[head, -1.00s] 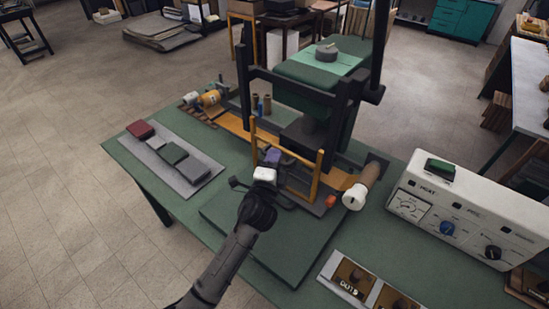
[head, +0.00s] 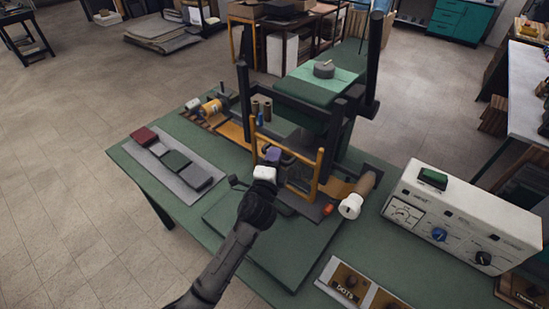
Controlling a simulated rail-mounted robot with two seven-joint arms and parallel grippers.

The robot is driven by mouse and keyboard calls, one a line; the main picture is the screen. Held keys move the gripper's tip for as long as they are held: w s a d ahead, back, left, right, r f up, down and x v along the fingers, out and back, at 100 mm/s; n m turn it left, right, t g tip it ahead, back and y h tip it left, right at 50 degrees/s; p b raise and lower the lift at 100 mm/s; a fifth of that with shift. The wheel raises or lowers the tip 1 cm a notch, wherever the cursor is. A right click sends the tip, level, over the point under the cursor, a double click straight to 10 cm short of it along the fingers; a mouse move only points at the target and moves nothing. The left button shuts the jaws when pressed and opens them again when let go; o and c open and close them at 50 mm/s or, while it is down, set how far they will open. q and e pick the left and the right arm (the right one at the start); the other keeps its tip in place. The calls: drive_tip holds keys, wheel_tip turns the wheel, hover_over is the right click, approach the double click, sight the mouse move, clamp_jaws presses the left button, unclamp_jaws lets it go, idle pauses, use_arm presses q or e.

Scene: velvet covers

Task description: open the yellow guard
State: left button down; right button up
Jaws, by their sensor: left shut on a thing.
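The yellow guard (head: 318,172) is an upright rectangular frame of yellow bars at the front of the dark press. The press (head: 308,115) has dark posts and a green padded top. My left gripper (head: 271,163), white and purple at its end, is at the lower left part of the guard and is shut on it. The gripper hides the exact place of contact. The guard looks upright, across the press opening. My right gripper is not in view.
A white control box (head: 465,212) with dials stands on the right of the green table (head: 215,218). A grey board (head: 190,183) with several coloured pads lies at the left. A white-ended roller (head: 351,205) sticks out right of the guard. Two brown tiles lie at the front right.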

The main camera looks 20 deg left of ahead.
use_arm(q)
wheel_tip(320, 180, up, 13)
drive_tip(key=p, duration=1)
drive_tip(key=shift+r, duration=0.15)
drive_tip(key=c, duration=1.1)
unclamp_jaws()
drive_tip(key=shift+f, duration=0.2)
drive_tip(key=shift+c, duration=0.2)
drive_tip(key=s+d+f+b, duration=0.1)
drive_tip(key=s+f, duration=0.1)
drive_tip(key=s, duration=1.1)
drive_tip(key=shift+s+d+f+b, duration=0.15)
drive_tip(key=shift+s+f+b, duration=0.1)
drive_tip(key=shift+b, duration=0.1)
